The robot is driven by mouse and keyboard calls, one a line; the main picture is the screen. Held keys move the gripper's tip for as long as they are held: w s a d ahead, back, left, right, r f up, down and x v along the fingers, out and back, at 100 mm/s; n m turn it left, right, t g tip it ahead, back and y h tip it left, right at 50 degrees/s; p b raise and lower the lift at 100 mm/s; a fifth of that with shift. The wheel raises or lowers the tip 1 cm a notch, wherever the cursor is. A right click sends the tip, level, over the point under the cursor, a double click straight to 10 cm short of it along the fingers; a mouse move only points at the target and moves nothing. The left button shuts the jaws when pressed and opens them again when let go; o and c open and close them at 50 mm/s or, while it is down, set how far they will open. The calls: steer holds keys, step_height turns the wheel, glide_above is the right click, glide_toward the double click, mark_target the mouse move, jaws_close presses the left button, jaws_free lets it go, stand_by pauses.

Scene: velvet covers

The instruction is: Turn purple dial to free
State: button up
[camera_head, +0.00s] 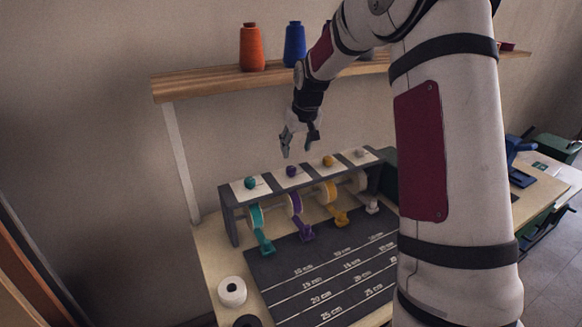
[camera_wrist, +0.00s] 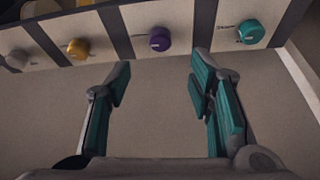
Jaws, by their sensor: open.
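The purple dial (camera_head: 291,171) sits on top of a dark rack, second from the left in the head view. In the wrist view the purple dial (camera_wrist: 160,39) is near the top middle, with a light pointer mark on its face; the lettering beside it is too small to read. My gripper (camera_head: 299,150) is open and empty, above the rack close to the purple dial. In the wrist view its two teal-padded fingers (camera_wrist: 160,85) are spread apart, with the purple dial beyond and between them, not touched.
A teal dial (camera_head: 250,183), an orange dial (camera_head: 327,161) and a white dial (camera_head: 360,153) share the rack (camera_head: 229,209). Ribbon spools hang below, their ends on a dark measuring mat (camera_head: 318,279). A wooden shelf (camera_head: 205,84) with thread cones is behind, above.

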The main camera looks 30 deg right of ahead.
mark_target(291, 168)
steer(key=x, duration=1)
steer(key=shift+w+f+p, duration=0.1)
steer(key=shift+f+p, duration=0.25)
steer(key=shift+f, duration=0.05)
jaws_close()
